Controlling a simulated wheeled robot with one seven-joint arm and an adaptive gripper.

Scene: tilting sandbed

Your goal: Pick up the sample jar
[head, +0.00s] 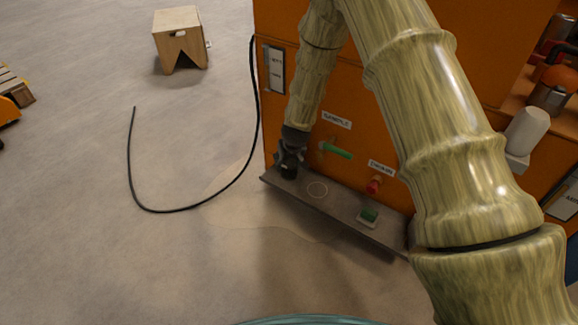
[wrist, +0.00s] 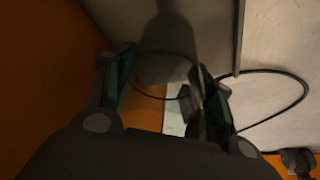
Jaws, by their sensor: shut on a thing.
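My gripper (head: 289,163) hangs over the left end of the grey ledge (head: 330,210) in the head view, at the orange housing. In the wrist view, its two dark fingers (wrist: 162,70) stand on either side of a dim, grey-green cylinder, the sample jar (wrist: 168,48). The gripper is shut on the jar. In the head view the jar is mostly hidden by the gripper and hard to make out. I cannot tell whether the jar touches the ledge.
A green-handled tap (head: 336,150) under a sample label and a red knob (head: 374,185) stick out right of my gripper. A pale ring (head: 317,190) and a small green-topped item (head: 368,217) are on the ledge. A black hose (head: 180,210) curves over the floor.

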